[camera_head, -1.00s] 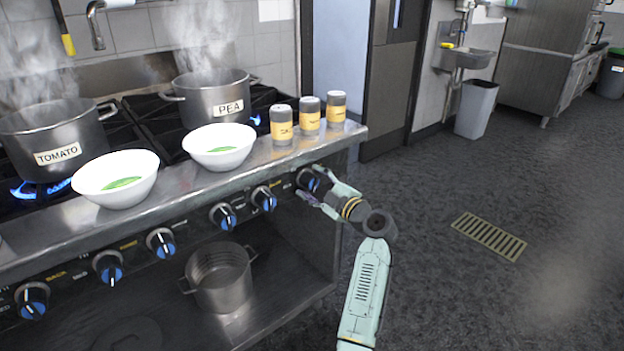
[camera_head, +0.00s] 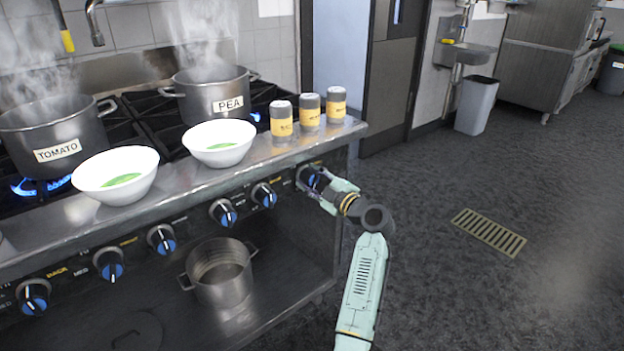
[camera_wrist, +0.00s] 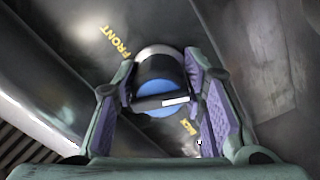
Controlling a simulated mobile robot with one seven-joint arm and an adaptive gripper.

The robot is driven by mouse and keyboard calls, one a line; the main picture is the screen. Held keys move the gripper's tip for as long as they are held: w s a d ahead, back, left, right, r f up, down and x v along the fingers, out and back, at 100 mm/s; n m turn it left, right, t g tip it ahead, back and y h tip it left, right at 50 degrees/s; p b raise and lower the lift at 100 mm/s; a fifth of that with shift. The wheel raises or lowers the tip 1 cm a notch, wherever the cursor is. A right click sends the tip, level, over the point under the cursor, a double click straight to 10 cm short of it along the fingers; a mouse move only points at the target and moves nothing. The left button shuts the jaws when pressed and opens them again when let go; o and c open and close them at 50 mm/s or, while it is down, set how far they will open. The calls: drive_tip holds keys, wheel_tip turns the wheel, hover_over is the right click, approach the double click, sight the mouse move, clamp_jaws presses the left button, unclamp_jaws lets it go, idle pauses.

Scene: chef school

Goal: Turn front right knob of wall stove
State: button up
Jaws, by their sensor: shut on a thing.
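The stove (camera_head: 190,190) has a row of black knobs with blue faces along its front panel. My gripper (camera_head: 317,184) is at the knob furthest right (camera_head: 307,177), which it partly hides in the head view. In the wrist view, that knob (camera_wrist: 155,92) lies between the two purple-padded fingers of my gripper (camera_wrist: 160,88), which are shut on it from both sides. The knob's grip bar runs across the picture, with a white mark toward its right end. Yellow "FRONT" and "BACK" lettering shows on the panel around it.
Two white bowls (camera_head: 115,190) (camera_head: 219,155) and several shakers (camera_head: 309,112) stand on the stove ledge above the knobs. Steaming pots marked TOMATO (camera_head: 52,130) and PEA (camera_head: 212,85) sit behind. An empty pot (camera_head: 222,290) is on the shelf below.

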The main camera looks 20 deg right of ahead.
drive_tip(key=shift+c, duration=0.7)
